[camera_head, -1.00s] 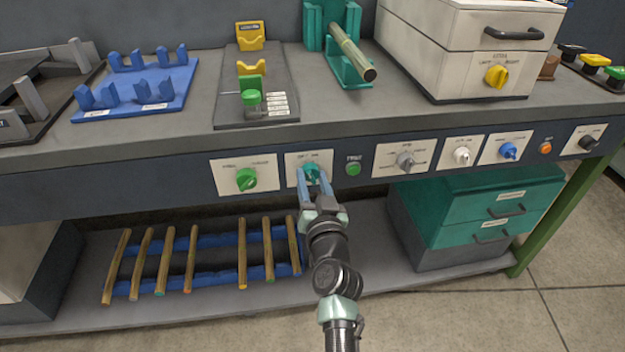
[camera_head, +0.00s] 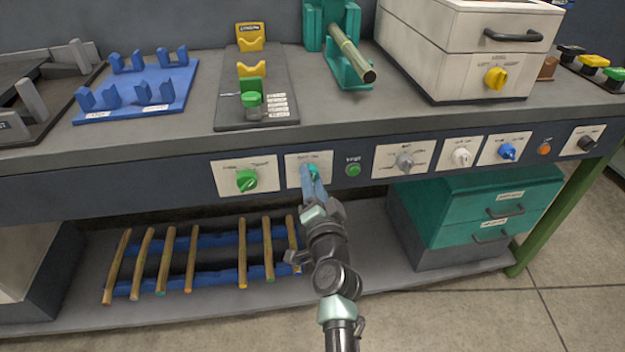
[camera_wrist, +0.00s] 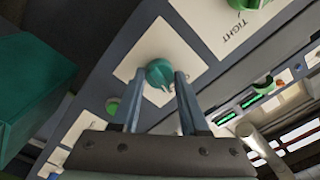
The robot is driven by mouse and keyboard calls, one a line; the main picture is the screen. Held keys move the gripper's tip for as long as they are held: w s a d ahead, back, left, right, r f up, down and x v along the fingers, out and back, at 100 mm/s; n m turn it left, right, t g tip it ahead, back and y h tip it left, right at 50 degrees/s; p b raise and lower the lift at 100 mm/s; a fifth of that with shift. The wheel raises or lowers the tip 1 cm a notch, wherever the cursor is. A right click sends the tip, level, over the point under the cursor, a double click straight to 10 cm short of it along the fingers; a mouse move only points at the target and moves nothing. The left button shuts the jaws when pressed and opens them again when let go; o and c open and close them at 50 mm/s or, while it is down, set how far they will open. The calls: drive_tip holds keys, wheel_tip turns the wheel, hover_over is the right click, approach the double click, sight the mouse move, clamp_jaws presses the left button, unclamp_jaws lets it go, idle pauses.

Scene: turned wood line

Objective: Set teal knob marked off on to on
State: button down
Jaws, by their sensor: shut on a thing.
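The teal knob (camera_wrist: 159,72) sits on a white plate (camera_wrist: 190,42) on the bench's front panel. In the head view the knob (camera_head: 314,171) is partly hidden by my fingers. My gripper (camera_wrist: 156,84) reaches up to the panel and is shut on the knob, one finger on each side. In the wrist view a light pointer mark shows on the knob between the fingertips. The plate's lettering is too small to read in the head view.
A green knob (camera_head: 246,180) is on the plate to the left. A green button (camera_head: 353,170) is close on the right, then grey (camera_head: 405,160), white (camera_head: 462,156) and blue (camera_head: 507,151) knobs. A lower shelf with several wooden rods is below my gripper.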

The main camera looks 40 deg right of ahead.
drive_tip(key=shift+m, duration=0.8)
drive_tip(key=shift+c, duration=2.1)
unclamp_jaws()
drive_tip(key=shift+s+a, duration=0.1)
drive_tip(key=p+v, duration=0.5)
drive_tip(key=v, duration=0.7)
drive_tip(key=shift+s, duration=0.4)
drive_tip(key=shift+a, duration=0.1)
